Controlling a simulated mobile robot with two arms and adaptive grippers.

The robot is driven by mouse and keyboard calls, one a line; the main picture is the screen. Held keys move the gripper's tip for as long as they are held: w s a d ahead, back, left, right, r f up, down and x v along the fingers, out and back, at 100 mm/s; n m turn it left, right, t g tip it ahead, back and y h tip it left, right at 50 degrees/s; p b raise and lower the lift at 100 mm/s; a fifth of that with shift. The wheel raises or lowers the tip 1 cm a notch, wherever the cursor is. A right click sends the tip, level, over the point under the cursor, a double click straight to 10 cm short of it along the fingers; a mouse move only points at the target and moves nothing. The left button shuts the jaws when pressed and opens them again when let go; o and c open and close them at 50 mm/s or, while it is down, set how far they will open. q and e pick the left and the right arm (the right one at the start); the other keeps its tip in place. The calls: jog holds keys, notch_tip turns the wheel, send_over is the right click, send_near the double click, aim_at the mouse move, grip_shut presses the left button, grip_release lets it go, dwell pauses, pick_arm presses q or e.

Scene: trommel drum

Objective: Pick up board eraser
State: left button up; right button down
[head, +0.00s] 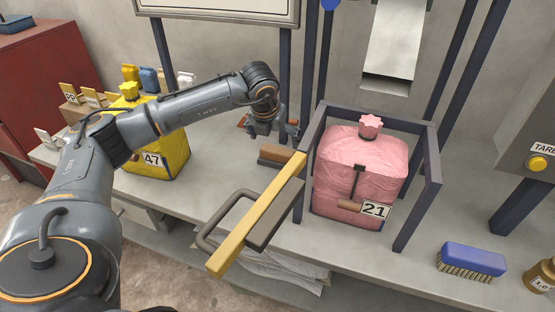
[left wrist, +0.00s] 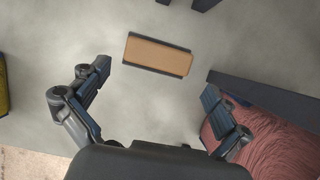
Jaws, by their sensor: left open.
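The board eraser, a tan block with dark edges, lies flat on the grey worktop in the left wrist view (left wrist: 157,54). In the head view the brown block (head: 276,154) below my left gripper (head: 272,133) appears to be this eraser. In the left wrist view my left gripper (left wrist: 156,80) is open and empty, its two fingers spread wide. The eraser shows beyond the fingertips, between their lines and nearer the left finger, apart from both. My right gripper does not show.
A dark frame (head: 432,170) around a pink bag (head: 358,165) stands right of the eraser. A yellow bag (head: 163,150) stands to the left. A yellow bar with a dark handle (head: 258,213) extends in front. A blue brush (head: 473,258) lies at the right.

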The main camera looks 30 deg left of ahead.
aim_at(277, 150)
pick_arm(q)
jog(key=shift+x, duration=0.8)
jog(key=b+x, duration=0.1)
jog(key=x, duration=0.4)
jog(key=shift+a+f, duration=0.1)
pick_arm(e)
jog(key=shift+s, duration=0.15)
pick_arm(q)
jog(key=c, duration=0.8)
notch_tip(277, 150, up, 7)
jog(key=shift+w+f+p, duration=0.1)
jog(key=shift+f+p, duration=0.05)
jog(key=shift+p, duration=0.45)
notch_tip(277, 150, up, 3)
jog(key=shift+f, duration=0.25)
jog(key=shift+r, duration=0.5)
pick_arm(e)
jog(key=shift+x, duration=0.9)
